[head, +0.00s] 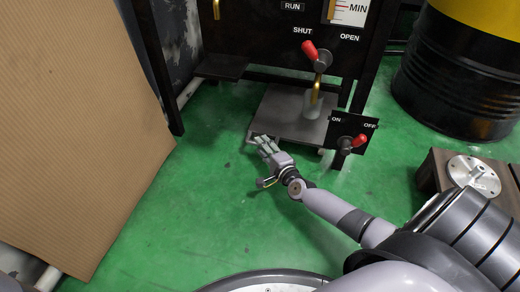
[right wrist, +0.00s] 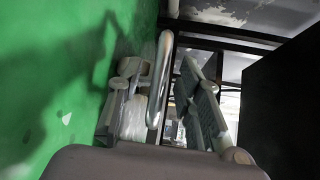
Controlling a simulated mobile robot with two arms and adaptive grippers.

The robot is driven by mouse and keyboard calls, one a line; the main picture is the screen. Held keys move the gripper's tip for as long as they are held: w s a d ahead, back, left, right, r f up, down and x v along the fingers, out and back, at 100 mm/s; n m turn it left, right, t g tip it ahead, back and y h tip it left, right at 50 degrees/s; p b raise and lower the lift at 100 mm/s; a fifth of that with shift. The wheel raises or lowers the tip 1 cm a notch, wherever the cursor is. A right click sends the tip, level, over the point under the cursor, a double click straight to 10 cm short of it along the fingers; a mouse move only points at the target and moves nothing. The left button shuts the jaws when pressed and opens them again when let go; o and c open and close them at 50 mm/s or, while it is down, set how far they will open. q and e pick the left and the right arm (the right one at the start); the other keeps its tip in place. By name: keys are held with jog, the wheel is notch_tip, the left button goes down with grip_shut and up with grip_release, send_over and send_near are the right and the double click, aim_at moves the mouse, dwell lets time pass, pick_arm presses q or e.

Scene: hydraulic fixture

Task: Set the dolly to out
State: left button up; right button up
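The dolly (head: 275,120) is a low grey plate beneath the black fixture, projecting toward me over the green floor. A pale translucent container (head: 312,104) stands on it under a brass spout. My right gripper (head: 262,142) is low at the dolly's near left edge. In the right wrist view, a shiny metal loop handle (right wrist: 162,75) shows between the two separated fingers of this gripper (right wrist: 165,105). The fingers look open around it; contact is unclear. I cannot see how the handle joins the dolly. My left gripper is not in view.
A red-knobbed SHUT/OPEN valve (head: 321,60) is above the dolly. An ON/OFF panel (head: 346,133) with a red lever stands at its right. A cardboard sheet (head: 75,125) is left and a black-yellow drum (head: 460,75) right. Green floor (head: 190,210) is clear in front.

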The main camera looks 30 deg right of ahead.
jog(key=shift+w+d+f, duration=0.1)
jog(key=shift+w, duration=0.95)
grip_shut()
